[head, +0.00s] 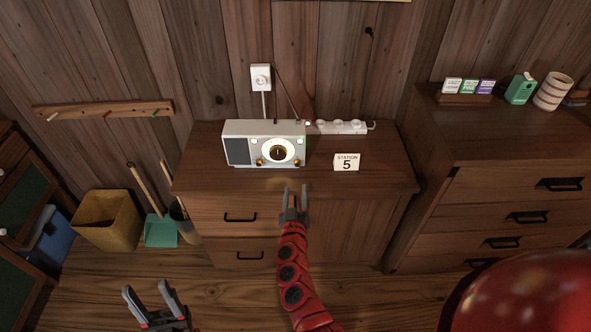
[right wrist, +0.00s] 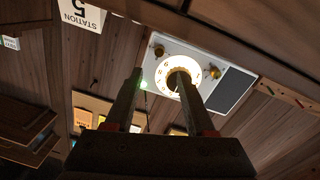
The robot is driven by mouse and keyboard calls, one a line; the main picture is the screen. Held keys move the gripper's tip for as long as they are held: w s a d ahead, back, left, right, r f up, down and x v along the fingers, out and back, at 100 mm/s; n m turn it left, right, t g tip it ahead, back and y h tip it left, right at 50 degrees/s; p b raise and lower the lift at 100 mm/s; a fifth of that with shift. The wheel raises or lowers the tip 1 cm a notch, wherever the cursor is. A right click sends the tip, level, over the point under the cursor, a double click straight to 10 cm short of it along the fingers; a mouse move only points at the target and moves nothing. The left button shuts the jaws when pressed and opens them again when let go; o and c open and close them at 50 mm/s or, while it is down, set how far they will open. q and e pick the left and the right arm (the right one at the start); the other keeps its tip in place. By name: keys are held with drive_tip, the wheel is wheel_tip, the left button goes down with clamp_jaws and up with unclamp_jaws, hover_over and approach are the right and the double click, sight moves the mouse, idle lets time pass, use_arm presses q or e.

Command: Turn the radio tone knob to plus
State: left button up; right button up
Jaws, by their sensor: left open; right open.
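The white radio (head: 264,128) stands on the wooden cabinet, with a dark speaker grille at its left and a lit round dial (head: 278,151). Small brass knobs sit below the dial at left (head: 259,162) and right (head: 296,162). I cannot tell which is the tone knob, nor read any plus mark. In the right wrist view the radio (right wrist: 232,90) appears upside down beyond the fingers. My right gripper (head: 295,191) is open and empty in front of the radio, near the cabinet's front edge, apart from the knobs. My left gripper (head: 147,289) is open and empty, low at the left.
A "STATION 5" card (head: 346,162) stands right of the radio on the cabinet top (head: 385,180). A white power strip (head: 340,127) lies behind, and a wall plug (head: 260,77) hangs above. A taller drawer cabinet (head: 510,145) stands at right. Bins and brooms stand at left.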

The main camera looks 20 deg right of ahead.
sight(297, 166)
drive_tip(key=b+x, duration=0.2)
drive_tip(key=x, duration=0.8)
drive_tip(key=shift+w+d+f, duration=0.1)
drive_tip(key=shift+w+d, duration=0.05)
drive_tip(key=shift+d, duration=0.05)
clamp_jaws()
